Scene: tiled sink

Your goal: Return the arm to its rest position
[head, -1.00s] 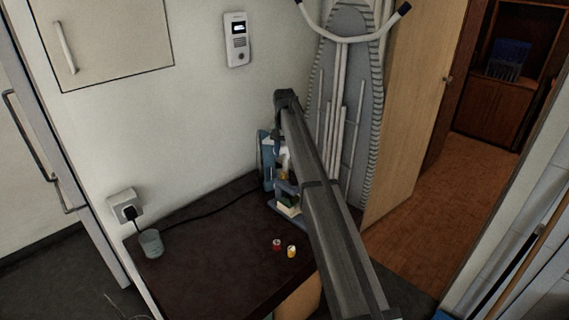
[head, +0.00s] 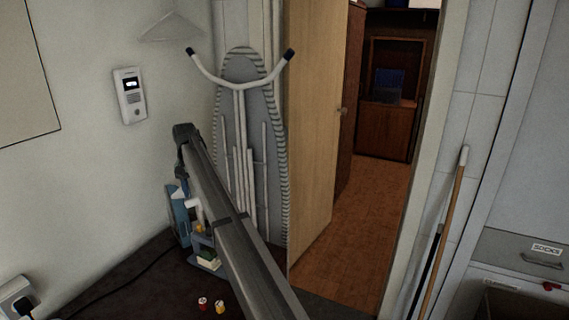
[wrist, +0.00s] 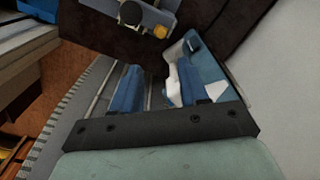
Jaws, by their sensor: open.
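My arm (head: 225,215) reaches from the bottom of the head view up over the dark counter, in front of the ironing board and door. Its bend is at the top, near the wall. My gripper cannot be made out clearly in the head view. In the wrist view my gripper (wrist: 156,88) shows two blue fingers standing apart, with nothing held between them. A blue and white object (wrist: 208,65) lies just beyond and beside the right finger; I cannot tell whether they touch.
The dark counter (head: 130,285) carries a small red item (head: 203,303) and a yellow one (head: 220,307). An ironing board (head: 241,75) leans beside a wooden door (head: 312,120). An intercom (head: 130,95) hangs on the wall. The doorway floor (head: 345,235) is clear. A broomstick (head: 447,215) stands right.

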